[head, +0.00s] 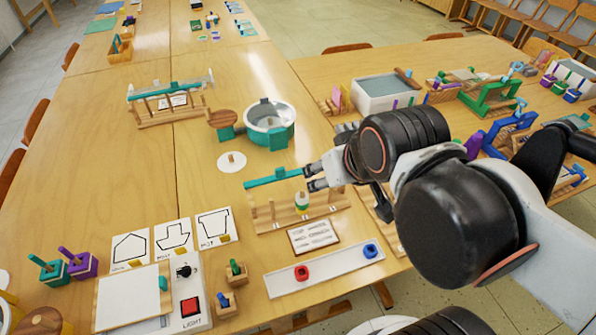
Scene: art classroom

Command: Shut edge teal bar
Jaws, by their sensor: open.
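A teal bar (273,178) extends above a low wooden rack (268,224) near the middle of the table. Its left end sits lower in the picture than its right end. My gripper (309,178) is open at the bar's right end, with its fingertips close to it. I cannot tell whether they touch. A small pale bottle with a green band (301,200) stands at the rack, just below my gripper. My arm hides what lies to the right of the rack.
A similar wooden rack with a teal bar (180,88) stands farther back. A teal-and-white round pot (269,122) stands behind the near bar. A printed card (313,235) and a white tray (324,271) with red and blue pieces lie in front.

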